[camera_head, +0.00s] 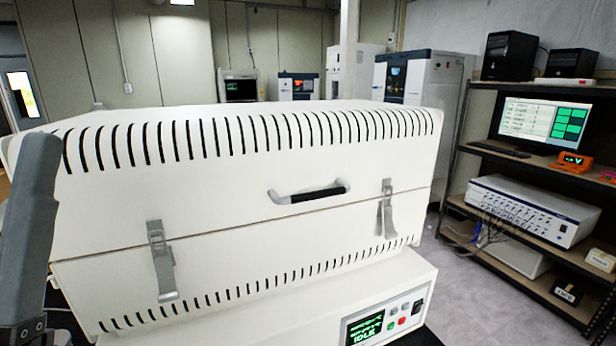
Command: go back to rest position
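A large white slotted machine (225,210) fills the middle of the head view. Its lid is down, with a dark-gripped handle (308,195) on the front. Two metal latches, a left one (161,262) and a right one (386,208), hang across the seam on its front. A grey link of my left arm stands upright at the left edge, in front of the machine's left end. The fingers of my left gripper do not show. My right gripper is not in view.
A control panel (388,318) with a lit green display is at the machine's lower front. A shelf rack (520,160) with a monitor (546,122) and instruments stands at the right. Grey floor (450,285) is clear between machine and rack. Cabinets stand behind.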

